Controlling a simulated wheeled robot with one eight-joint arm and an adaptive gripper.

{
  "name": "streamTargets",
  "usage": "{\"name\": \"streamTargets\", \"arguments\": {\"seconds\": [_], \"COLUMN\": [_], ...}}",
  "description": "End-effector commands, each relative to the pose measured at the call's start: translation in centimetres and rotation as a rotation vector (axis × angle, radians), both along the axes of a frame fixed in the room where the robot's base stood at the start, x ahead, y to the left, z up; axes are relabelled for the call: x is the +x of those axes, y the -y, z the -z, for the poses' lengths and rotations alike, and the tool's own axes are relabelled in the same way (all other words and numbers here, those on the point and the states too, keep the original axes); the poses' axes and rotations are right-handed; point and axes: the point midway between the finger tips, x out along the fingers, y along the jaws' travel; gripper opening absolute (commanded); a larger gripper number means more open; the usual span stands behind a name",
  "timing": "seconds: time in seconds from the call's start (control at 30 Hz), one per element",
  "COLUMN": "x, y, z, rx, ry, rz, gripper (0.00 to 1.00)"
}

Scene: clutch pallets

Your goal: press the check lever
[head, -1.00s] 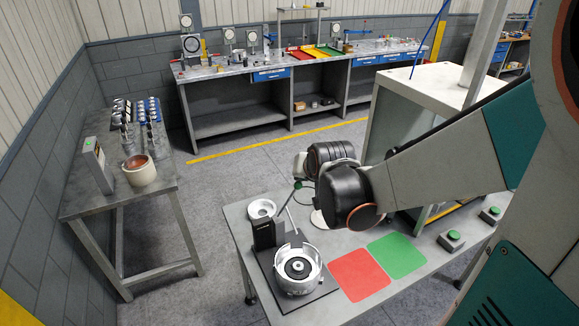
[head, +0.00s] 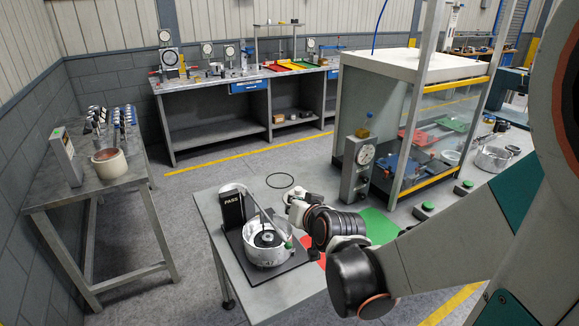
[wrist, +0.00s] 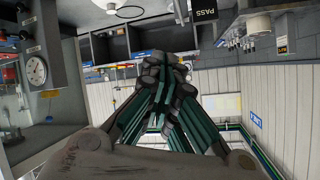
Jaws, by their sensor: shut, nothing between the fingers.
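The check lever (head: 270,221) is a thin grey rod with a green tip on the tester. It slopes down across the silver clutch (head: 263,255), its tip near the clutch's right rim. The tester's dark upright box (head: 232,208) reads PASS, also visible in the wrist view (wrist: 203,12). My gripper (head: 293,203) is shut and empty, to the right of and above the lever's tip, apparently apart from it. Its fingers are small in the head view. Teal and black linkages fill the middle of the wrist view (wrist: 163,85).
Red and green mats (head: 380,226) lie right of the tester, partly behind my arm. A dial gauge stand (head: 357,170) and glass-sided cabinet (head: 440,120) stand behind. A side table (head: 105,180) holds several parts at left. Floor is clear between the tables.

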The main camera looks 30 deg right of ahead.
Motion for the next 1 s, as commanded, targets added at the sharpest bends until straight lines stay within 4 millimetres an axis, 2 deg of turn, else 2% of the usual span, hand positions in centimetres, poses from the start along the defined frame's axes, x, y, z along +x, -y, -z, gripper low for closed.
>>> {"name": "streamTargets", "arguments": {"seconds": [0.03,0.1,0.3,0.5,0.7,1.0], "x": [-0.7,-1.1,-2.1,-2.7,-2.8,-2.8], "y": [-0.1,-0.1,-0.1,-0.1,-0.1,-0.1], "z": [1.9,3.4,7.3,10.4,12.4,13.5], "rx": [0.001,0.001,0.001,-0.001,-0.001,0.0], "ry": [0.0,0.0,0.0,0.0,-0.001,-0.001], "rz": [0.0,0.001,0.0,0.0,-0.001,-0.002], "gripper": [0.0,0.0,0.0,0.0,0.0,0.0]}}
